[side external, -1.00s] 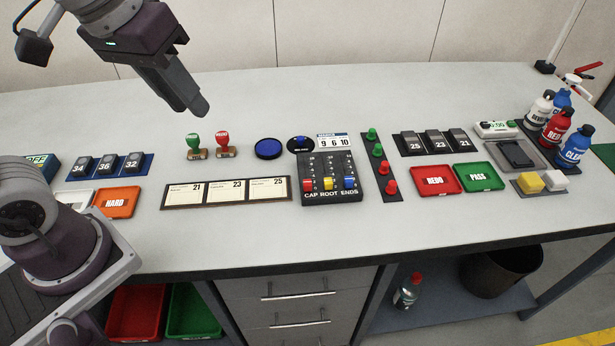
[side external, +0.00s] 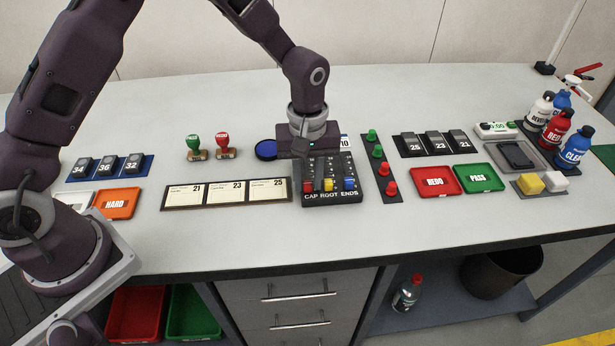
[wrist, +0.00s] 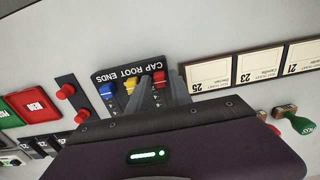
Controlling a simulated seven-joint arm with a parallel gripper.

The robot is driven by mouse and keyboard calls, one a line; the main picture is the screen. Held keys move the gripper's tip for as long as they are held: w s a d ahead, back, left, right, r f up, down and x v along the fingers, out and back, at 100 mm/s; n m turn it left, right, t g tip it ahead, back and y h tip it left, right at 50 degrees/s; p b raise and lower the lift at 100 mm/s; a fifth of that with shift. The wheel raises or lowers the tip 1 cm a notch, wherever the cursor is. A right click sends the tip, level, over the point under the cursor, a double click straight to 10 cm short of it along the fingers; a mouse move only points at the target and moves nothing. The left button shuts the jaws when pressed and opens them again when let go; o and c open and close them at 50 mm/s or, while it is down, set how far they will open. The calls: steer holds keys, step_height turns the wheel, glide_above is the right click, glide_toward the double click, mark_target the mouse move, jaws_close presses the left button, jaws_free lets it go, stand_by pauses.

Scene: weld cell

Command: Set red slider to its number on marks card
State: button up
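The slider panel (side external: 332,198) lies on the bench with red, yellow and blue knobs over the words CAP, ROOT and ENDS. The red slider (side external: 309,186) is at the low, label end of its track, over CAP; it also shows in the wrist view (wrist: 160,78). My gripper (wrist: 162,78) points down at the panel, its two fingers apart, with the tips on either side of the red slider. Contact with it cannot be made out. The marks card (side external: 344,142) behind the panel is mostly hidden by my gripper; only its right end with 10 shows.
Red and green buttons (side external: 385,170) stand on a strip right of the panel. A card holder (side external: 228,193) lies to the left. Two stamps (side external: 208,148) and a blue pad (side external: 266,149) are behind left. The bench in front of the panel is clear.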

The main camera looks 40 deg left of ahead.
jaws_close()
stand_by(1.4)
